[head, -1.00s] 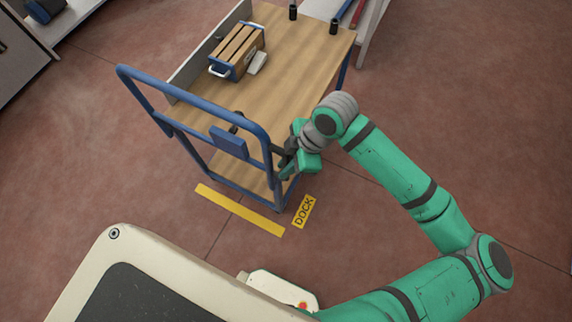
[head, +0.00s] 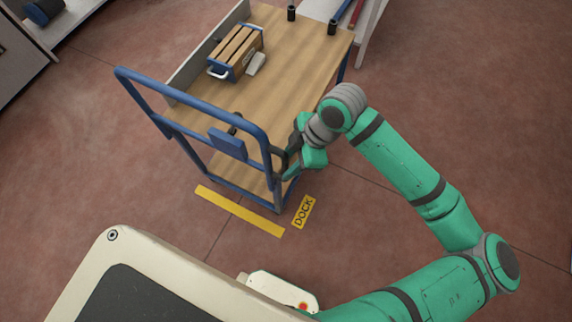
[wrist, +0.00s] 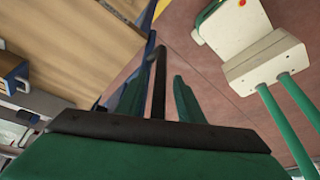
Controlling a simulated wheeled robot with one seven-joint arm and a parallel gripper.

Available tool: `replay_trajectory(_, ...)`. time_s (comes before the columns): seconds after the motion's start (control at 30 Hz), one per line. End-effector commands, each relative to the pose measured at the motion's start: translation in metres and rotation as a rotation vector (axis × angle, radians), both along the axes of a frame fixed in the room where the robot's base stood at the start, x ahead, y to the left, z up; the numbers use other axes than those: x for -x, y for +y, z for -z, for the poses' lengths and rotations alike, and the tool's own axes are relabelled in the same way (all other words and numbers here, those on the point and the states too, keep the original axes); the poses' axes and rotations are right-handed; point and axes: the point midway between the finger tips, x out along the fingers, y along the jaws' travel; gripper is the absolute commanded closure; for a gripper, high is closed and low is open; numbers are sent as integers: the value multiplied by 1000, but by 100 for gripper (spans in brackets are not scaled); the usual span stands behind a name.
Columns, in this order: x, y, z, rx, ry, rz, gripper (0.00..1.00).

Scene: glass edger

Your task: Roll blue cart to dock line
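The blue cart (head: 183,128) has a blue tube handle frame and a wooden top. It stands upright, its near lower edge just beyond and close along the yellow dock line (head: 238,210). A yellow DOCK label (head: 303,212) lies on the floor right of the line. My gripper (head: 289,158) is at the right side of the handle frame. In the wrist view its two green fingers (wrist: 158,98) stand apart, with floor visible on both sides of a dark bar between them. The bar seems to be part of the handle; contact is hard to make out.
A slatted wooden box with blue ends (head: 236,54) and two black cylinders sit on the cart top. A light table or shelf (head: 372,28) stands close behind the cart at the right. Another shelf (head: 75,18) is at the upper left. The floor at left and right is clear.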

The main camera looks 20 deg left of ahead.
Motion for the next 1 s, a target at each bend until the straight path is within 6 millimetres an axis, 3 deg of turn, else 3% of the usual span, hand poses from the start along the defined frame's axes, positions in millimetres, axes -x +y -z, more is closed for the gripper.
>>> replay_trajectory(0.2,-9,-14,-39,0,-3,1,66)
replay_trajectory(0.4,-15,-23,-65,1,-2,0,66)
replay_trajectory(0.6,-16,-26,-74,0,0,0,66)
replay_trajectory(1.0,-16,-26,-75,0,0,1,66)
